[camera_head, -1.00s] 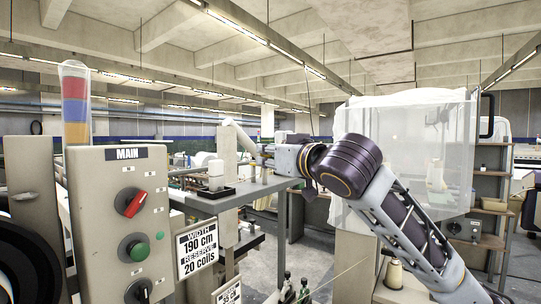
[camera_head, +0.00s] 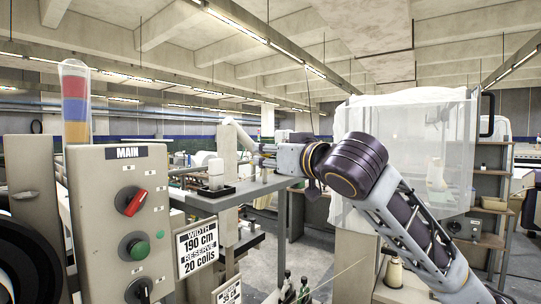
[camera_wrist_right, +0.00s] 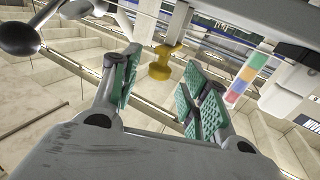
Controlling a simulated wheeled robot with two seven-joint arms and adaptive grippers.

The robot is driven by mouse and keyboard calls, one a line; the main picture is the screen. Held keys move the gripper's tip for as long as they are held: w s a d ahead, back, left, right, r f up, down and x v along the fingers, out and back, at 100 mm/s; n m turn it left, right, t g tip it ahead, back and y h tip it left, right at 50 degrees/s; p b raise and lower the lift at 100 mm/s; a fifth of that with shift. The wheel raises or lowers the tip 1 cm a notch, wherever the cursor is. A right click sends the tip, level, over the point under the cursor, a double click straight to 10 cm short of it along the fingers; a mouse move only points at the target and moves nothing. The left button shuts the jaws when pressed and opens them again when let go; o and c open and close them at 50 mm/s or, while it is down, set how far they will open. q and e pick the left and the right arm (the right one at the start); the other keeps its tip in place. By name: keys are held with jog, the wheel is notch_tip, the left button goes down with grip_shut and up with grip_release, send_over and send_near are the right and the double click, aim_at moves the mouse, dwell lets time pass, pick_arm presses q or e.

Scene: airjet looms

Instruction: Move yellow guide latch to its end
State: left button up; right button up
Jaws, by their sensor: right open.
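The yellow guide latch (camera_wrist_right: 163,62) is a small spool-like knob in the right wrist view. It sits between the two spread fingers of my right gripper (camera_wrist_right: 160,74), near their tips. The fingers have green pads and stand open, with gaps visible on both sides of the latch. In the head view my right gripper (camera_head: 264,152) reaches left to a light upright part of the machine. The latch is too small to make out there. My left gripper is not in view.
A control panel marked MAIN (camera_head: 127,154), with knobs and a green button, stands at the left. A grey shelf (camera_head: 215,196) lies below the gripper. A clear-walled box (camera_head: 400,150) stands behind my arm. Yarn cones (camera_head: 394,273) are at the lower right.

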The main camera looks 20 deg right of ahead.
jog(key=v, duration=1.1)
jog(key=shift+s+f, duration=0.1)
dwell(0.4)
